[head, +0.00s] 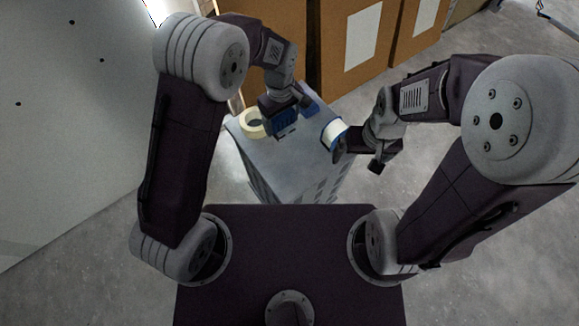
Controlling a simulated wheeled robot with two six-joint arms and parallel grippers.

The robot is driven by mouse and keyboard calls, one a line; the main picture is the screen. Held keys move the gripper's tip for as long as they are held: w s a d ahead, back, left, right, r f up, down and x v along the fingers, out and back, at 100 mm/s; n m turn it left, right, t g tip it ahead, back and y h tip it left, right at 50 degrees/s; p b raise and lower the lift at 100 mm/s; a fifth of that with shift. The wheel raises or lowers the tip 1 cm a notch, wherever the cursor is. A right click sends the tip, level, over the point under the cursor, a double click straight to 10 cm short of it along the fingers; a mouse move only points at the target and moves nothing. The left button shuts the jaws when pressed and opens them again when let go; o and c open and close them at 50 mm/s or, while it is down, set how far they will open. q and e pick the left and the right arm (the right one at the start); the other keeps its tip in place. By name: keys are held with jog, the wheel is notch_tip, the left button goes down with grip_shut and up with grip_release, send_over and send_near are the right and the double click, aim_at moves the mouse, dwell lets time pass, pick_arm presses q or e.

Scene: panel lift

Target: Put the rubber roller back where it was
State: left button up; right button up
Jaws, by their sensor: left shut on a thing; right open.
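My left gripper (286,112) is over the top of the grey crate-like stand (292,152), shut on a blue thing (285,123). This may be the rubber roller, but the gripper hides much of it and I cannot tell for sure. My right gripper (359,158) is open at the right edge of the stand, and I see nothing between its fingers. A white roll with blue edges (334,130) is on the right of the stand top, close to my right gripper. I cannot tell whether they touch.
A cream tape ring (246,126) lies at the left edge of the stand top. A large pale panel (70,110) stands at the left. Brown boards or boxes (345,75) with white sheets stand behind. Grey floor (440,285) is open at the right.

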pick_arm(q)
jog(key=s+f, duration=0.2)
jog(key=s, duration=0.1)
jog(key=s+d+f+b, duration=0.1)
jog(key=s+f, duration=0.1)
jog(key=s, duration=0.1)
jog(key=s+d+f, duration=0.1)
jog(key=s, duration=0.2)
jog(key=shift+s+d+f+b, duration=0.15)
jog(key=shift+d+f+b, duration=0.05)
jog(key=shift+f+b, duration=0.2)
notch_tip(320, 180, down, 4)
jog(key=shift+r+b, duration=0.15)
jog(key=shift+b, duration=0.45)
jog(key=shift+f, duration=0.2)
jog(key=shift+c, duration=0.7)
jog(key=o, duration=1.3)
jog(key=shift+r, duration=0.1)
notch_tip(320, 180, up, 12)
jog(key=p, duration=0.3)
